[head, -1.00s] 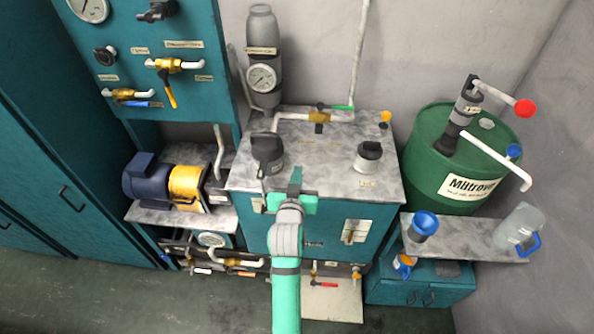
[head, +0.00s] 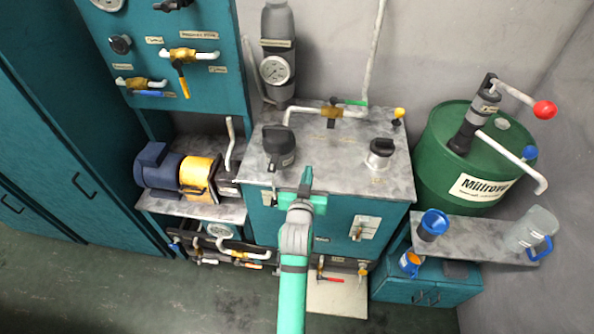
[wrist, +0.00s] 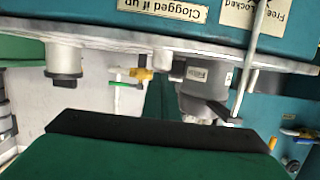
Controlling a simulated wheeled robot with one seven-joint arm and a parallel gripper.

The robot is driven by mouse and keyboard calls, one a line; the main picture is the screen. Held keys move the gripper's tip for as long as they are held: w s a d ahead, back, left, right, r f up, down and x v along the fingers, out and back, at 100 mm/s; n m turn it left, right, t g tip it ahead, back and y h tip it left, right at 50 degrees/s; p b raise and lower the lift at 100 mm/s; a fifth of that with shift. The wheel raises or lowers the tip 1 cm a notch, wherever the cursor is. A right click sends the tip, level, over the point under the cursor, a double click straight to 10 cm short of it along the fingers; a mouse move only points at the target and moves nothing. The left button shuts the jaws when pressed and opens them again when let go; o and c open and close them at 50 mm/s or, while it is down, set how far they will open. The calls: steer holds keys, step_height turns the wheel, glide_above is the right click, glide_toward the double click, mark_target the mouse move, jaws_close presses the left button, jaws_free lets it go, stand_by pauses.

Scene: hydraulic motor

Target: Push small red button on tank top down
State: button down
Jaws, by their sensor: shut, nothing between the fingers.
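The tank's grey mottled top (head: 335,165) is in the middle of the head view, on a teal body (head: 345,210). A dark-capped grey filter housing (head: 279,148) stands at its left and a black-capped filler (head: 380,152) at its right. I cannot make out a small red button on the top. My green gripper (head: 306,178) is shut and empty over the tank's front edge, right of the filter housing. In the upside-down wrist view, the filter housing (wrist: 205,85) and a "Clogged if up" label (wrist: 162,11) show beyond my gripper (wrist: 160,127).
A brass valve (head: 330,112) on a white pipe crosses the back of the top, with a yellow knob (head: 399,113) at the back right corner. A green drum (head: 455,150) with a hand pump stands right. A blue-yellow motor pump (head: 175,172) stands left.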

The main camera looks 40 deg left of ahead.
steer(key=shift+f, duration=0.25)
step_height(320, 180, up, 4)
steer(key=shift+r, duration=0.2)
steer(key=v, duration=1)
steer(key=shift+d, duration=0.1)
stand_by(0.3)
